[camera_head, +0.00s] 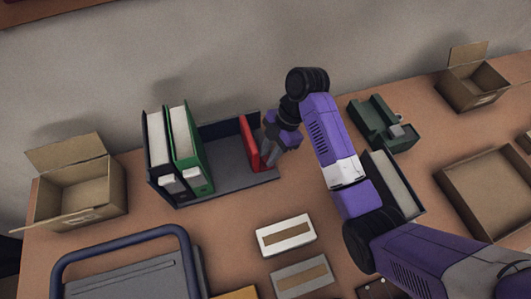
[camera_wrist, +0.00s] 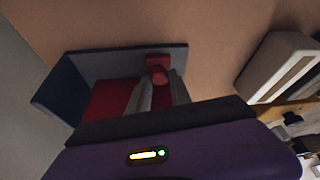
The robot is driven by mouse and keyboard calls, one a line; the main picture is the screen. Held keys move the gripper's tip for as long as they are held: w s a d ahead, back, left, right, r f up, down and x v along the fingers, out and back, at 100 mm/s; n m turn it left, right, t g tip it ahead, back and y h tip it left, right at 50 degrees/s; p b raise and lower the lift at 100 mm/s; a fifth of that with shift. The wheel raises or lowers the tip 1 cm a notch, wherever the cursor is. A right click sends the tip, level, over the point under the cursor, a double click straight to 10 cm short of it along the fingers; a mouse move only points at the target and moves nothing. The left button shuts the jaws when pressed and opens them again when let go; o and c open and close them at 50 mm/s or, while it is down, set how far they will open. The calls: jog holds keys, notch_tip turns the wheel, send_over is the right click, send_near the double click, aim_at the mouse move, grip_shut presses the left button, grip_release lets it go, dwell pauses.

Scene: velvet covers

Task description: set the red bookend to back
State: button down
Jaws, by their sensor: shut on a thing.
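The red bookend (camera_head: 249,142) stands upright in the right part of a dark blue-grey open holder (camera_head: 232,180). My gripper (camera_head: 269,152) is at the bookend's right side, shut on it. In the wrist view the bookend's red plate (camera_wrist: 108,100) shows left of the fingers, and its red knob (camera_wrist: 158,72) lies at the fingertips (camera_wrist: 158,88). A black binder (camera_head: 156,145) and a green binder (camera_head: 186,145) stand at the holder's left end. Bare holder floor lies between the green binder and the bookend. The exact finger contact is partly hidden.
An open cardboard box (camera_head: 82,195) stands left of the holder. A dark green object (camera_head: 372,122) and a lying binder (camera_head: 394,182) are to the right, close to my arm. White-and-brown boxes (camera_head: 286,236) lie in front. A wall rises behind the table.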

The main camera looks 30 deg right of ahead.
jog(key=c, duration=1.2)
grip_release()
jog(key=shift+d, duration=0.25)
jog(key=shift+o, duration=0.2)
jog(key=shift+r, duration=0.1)
jog(key=p+v, duration=0.6)
jog(key=v, duration=0.1)
jog(key=shift+r, duration=0.3)
jog(key=shift+d, duration=0.1)
